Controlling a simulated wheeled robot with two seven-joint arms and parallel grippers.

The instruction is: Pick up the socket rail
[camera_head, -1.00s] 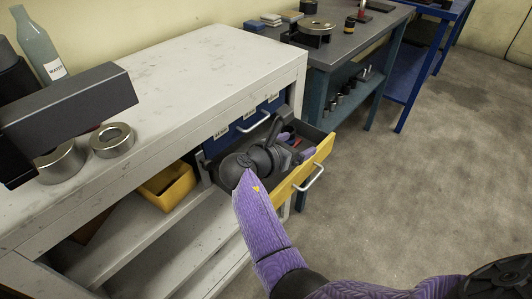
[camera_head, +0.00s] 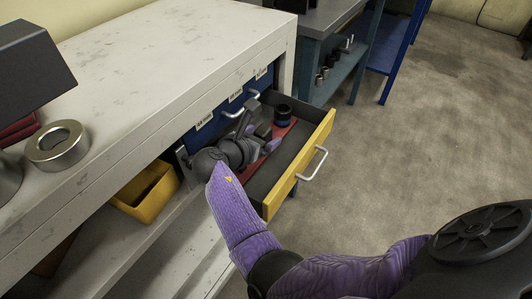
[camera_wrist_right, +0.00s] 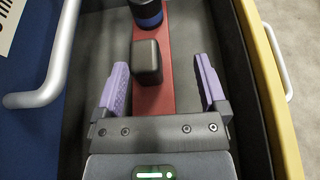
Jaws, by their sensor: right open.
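The socket rail (camera_head: 285,130) is a red strip lying in the open drawer, with a dark blue-banded socket (camera_head: 283,114) standing near its far end. In the right wrist view the red rail (camera_wrist_right: 155,101) runs up the middle, with a black block (camera_wrist_right: 146,58) on it and the socket (camera_wrist_right: 146,12) beyond. My right gripper (camera_head: 268,143) reaches down into the drawer. Its purple fingers stand open on either side of the rail in the wrist view (camera_wrist_right: 160,68), with gaps to both sides and nothing held. My wrist hides part of the rail in the head view. My left gripper is out of view.
The yellow-fronted drawer (camera_head: 318,142) has dark walls close around my right gripper. Blue closed drawers with bar handles (camera_head: 236,95) are beside it. A yellow bin (camera_head: 128,205) sits on the shelf below. A metal ring (camera_head: 57,145) lies on the bench top. Open floor lies right.

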